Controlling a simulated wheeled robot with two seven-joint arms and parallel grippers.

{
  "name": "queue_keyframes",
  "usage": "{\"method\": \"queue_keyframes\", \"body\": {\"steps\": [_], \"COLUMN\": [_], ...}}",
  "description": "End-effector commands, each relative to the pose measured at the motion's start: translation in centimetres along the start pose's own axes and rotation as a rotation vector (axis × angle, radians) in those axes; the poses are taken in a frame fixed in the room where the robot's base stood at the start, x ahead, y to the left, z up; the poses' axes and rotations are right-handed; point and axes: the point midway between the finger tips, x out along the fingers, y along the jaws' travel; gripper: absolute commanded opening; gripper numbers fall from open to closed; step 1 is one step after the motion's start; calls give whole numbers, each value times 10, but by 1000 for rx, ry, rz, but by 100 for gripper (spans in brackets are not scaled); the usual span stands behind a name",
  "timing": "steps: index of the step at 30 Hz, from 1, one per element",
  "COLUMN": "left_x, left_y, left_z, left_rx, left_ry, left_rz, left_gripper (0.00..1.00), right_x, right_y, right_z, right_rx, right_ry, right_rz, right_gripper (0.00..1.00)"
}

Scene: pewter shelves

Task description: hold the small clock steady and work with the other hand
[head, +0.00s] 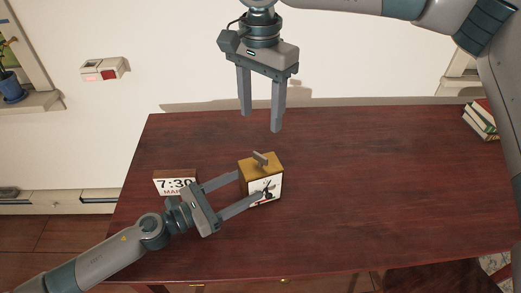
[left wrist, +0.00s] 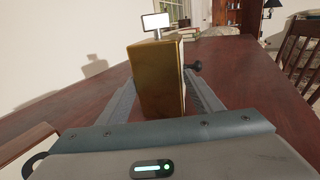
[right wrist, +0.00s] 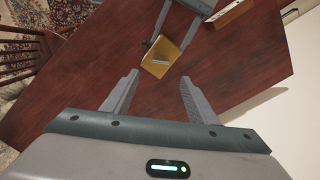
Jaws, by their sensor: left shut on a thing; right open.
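The small clock (head: 261,171) is a wooden box with a white face, standing on the dark red table. A flat grey piece (head: 260,158) sticks up from its top; in the left wrist view this is a pale plate on a stem (left wrist: 156,21). A dark knob (left wrist: 194,66) juts from the face side. My left gripper (head: 249,187) is shut on the clock, one finger on each side. My right gripper (head: 261,123) is open and empty, pointing down above and behind the clock. In the right wrist view the clock (right wrist: 155,69) lies beyond its fingertips.
A 7:30 display block (head: 175,183) stands left of the clock, close to my left gripper. Books (head: 480,119) lie at the table's far right. A chair (right wrist: 28,58) stands at the table's edge. The table (head: 370,180) right of the clock is clear.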

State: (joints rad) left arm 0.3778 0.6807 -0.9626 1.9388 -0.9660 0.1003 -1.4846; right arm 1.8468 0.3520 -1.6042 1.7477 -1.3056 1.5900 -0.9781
Motion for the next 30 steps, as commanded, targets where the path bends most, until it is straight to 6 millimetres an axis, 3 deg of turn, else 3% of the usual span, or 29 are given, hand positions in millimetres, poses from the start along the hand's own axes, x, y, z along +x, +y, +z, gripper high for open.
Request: {"method": "queue_keyframes", "body": {"steps": [8,14,30], "left_x": [0,0,0], "left_y": [0,0,0], "left_z": [0,0,0], "left_rx": [1,1,0], "left_ry": [1,1,0], "left_rz": [1,1,1], "left_gripper": [31,31,31], "right_x": [2,15,96], "right_y": [0,-1,-1], "right_z": [0,0,0], "right_rx": [2,3,3], "right_ry": [-2,-2,-2], "right_rz": [-1,-1,-1], "right_gripper": [53,53,53]}}
